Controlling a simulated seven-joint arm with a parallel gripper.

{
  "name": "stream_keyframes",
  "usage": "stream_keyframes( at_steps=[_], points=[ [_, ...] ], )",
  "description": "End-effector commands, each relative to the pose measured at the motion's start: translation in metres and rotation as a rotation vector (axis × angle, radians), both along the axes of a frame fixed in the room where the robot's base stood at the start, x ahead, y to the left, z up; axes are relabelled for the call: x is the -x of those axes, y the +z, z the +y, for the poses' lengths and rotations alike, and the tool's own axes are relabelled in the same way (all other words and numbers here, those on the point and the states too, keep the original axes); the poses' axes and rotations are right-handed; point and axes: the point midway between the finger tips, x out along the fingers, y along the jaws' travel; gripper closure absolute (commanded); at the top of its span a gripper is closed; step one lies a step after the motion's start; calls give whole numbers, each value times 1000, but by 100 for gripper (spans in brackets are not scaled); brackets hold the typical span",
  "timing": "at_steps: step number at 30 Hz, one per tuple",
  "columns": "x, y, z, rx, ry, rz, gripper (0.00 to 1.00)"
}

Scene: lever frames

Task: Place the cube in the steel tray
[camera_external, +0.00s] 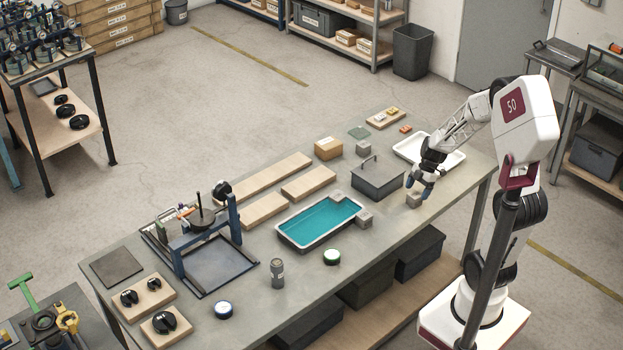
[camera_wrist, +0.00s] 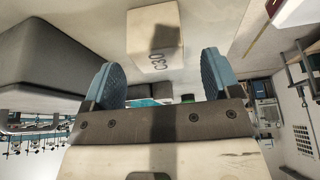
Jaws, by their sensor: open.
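A small grey cube (camera_external: 413,200) stands on the workbench just below my gripper (camera_external: 416,186). In the wrist view the cube (camera_wrist: 155,40), marked "C30", lies beyond and between the two blue fingertips (camera_wrist: 160,80). My gripper is open, with nothing held; the cube looks apart from both fingers. A shallow pale tray (camera_external: 440,156) lies behind my arm, partly hidden by it. A metal-rimmed tray with a teal inside (camera_external: 320,220) lies left of the cube. I cannot tell which of these trays is the steel one.
A grey lidded box (camera_external: 378,180) stands close left of my gripper and also fills the wrist view's left side (camera_wrist: 45,50). Other grey cubes stand by the teal tray (camera_external: 365,221) and behind the box (camera_external: 362,148).

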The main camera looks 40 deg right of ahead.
Motion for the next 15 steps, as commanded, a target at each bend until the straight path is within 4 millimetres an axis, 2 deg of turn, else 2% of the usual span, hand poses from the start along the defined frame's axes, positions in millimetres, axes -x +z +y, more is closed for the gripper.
stream_keyframes(
  at_steps=[9, 15],
  points=[
    [-2, -30, 12, 0, 0, 3, 17],
    [-3, -42, 17, 2, 0, 0, 17]
  ],
)
